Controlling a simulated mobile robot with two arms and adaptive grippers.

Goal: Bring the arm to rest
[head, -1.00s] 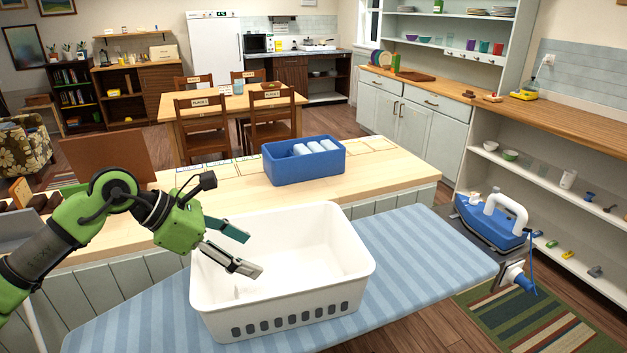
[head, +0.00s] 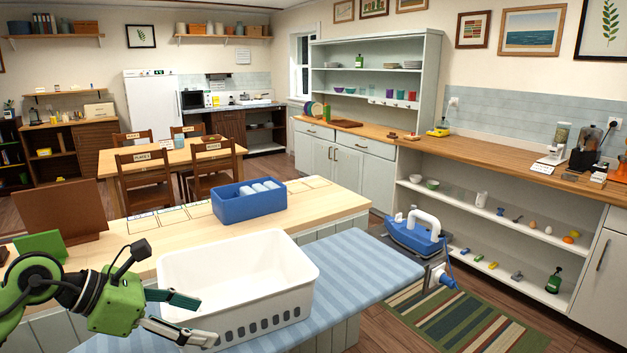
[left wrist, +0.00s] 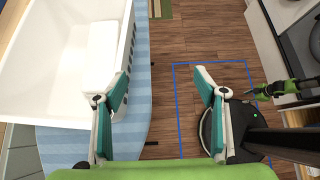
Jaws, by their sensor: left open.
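My left gripper (head: 203,318) is open and empty in the lower left of the head view, in front of the near left corner of the white laundry basket (head: 275,312). The basket (left wrist: 122,40) lies to the left there, partly behind the left finger.
The basket stands on a blue striped ironing board (head: 365,268). A blue iron (head: 413,238) sits at the board's right end. Behind is a counter (head: 330,205) with a blue bin (head: 235,207) of white rolls. Wooden floor (left wrist: 205,30) is clear beside the board.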

